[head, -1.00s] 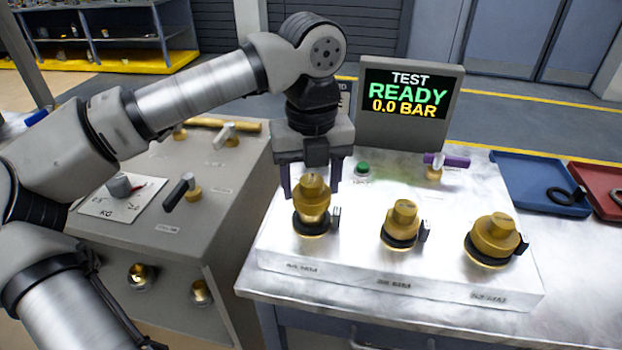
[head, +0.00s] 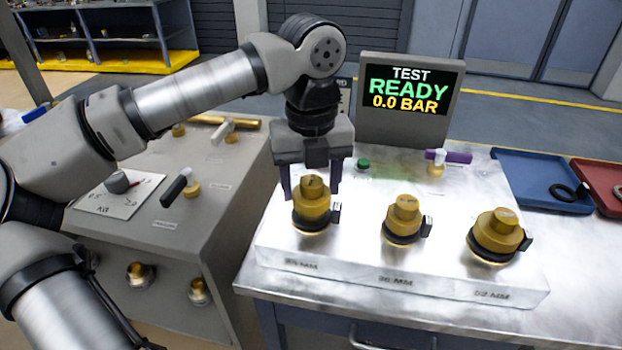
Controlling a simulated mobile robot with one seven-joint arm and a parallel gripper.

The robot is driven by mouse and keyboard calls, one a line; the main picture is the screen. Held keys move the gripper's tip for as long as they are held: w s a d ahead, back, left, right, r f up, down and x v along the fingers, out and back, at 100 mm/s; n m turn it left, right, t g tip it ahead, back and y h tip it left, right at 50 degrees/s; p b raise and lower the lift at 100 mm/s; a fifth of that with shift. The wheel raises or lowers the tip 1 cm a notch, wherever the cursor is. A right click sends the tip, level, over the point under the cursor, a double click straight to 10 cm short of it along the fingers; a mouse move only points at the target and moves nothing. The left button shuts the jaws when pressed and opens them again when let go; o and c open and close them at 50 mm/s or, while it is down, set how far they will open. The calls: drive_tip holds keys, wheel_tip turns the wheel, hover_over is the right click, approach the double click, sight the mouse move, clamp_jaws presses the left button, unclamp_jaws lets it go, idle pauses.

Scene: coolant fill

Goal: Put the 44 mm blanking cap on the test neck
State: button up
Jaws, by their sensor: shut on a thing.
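My gripper (head: 312,187) points down over the left station of the pale metal block, its two dark fingers on either side of a brass cap (head: 312,206). It is shut on this cap. The cap is upright, low over its station, with a small black clip at its right; the exact seating underneath is hard to see. A middle brass cap (head: 403,215) and a right brass cap (head: 497,232) sit on dark rings with black clips. The front labels are blurred; the right one seems to read 52 MM. I cannot tell which part is the test neck.
The pale block (head: 350,268) stands on a metal bench. Behind it are a green button (head: 363,164), a purple-handled valve (head: 447,156) and a screen (head: 410,100) reading TEST READY 0.0 BAR. A blue tray (head: 530,165) and red tray (head: 603,178) lie right. A grey cabinet (head: 150,220) stands left.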

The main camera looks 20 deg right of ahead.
sight(312, 180)
drive_tip(key=shift+f+b, duration=0.55)
drive_tip(key=shift+f, duration=0.2)
drive_tip(key=o, duration=1)
drive_tip(key=shift+r, duration=0.1)
wheel_tip(312, 180, up, 14)
drive_tip(key=shift+f, duration=0.15)
drive_tip(key=shift+d, duration=0.1)
